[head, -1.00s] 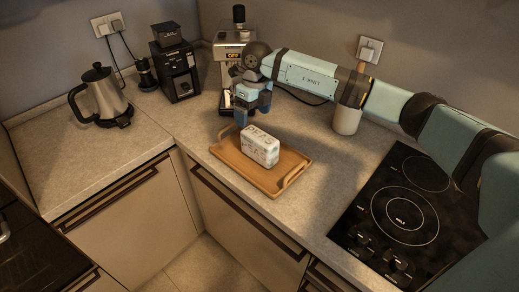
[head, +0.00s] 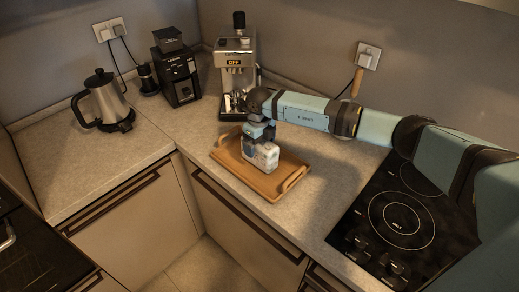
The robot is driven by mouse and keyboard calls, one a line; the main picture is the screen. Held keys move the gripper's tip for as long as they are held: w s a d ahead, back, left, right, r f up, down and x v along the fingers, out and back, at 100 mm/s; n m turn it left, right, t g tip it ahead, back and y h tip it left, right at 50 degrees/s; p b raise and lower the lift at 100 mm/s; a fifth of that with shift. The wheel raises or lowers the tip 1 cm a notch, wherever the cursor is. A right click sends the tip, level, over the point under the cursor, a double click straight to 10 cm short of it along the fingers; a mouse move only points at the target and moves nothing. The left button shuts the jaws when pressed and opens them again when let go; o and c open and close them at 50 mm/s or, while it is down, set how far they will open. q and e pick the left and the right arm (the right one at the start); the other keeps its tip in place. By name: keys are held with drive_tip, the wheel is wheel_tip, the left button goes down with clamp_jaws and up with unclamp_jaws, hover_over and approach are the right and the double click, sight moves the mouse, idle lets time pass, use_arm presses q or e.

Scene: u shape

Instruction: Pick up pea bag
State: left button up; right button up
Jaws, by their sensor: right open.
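The pea bag (head: 265,158) is a small pale block-shaped pack with dark print. It stands on a wooden tray (head: 236,171) with a handle at each end, on the counter. My right gripper (head: 259,140) is directly above the bag, pointing down, with its blue fingers at the bag's upper part. The fingers are open. The gripper hides the bag's top, and I cannot tell whether the fingers touch it. My left gripper does not show.
An espresso machine (head: 236,75) and a black grinder (head: 177,75) stand behind the tray. A steel kettle (head: 105,100) is at the left. A black cooktop (head: 400,220) lies at the right. The counter's front edge is close to the tray.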

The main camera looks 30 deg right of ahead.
drive_tip(key=shift+f, duration=0.85)
drive_tip(key=shift+r, duration=0.1)
drive_tip(key=c, duration=1.2)
drive_tip(key=shift+c, duration=0.2)
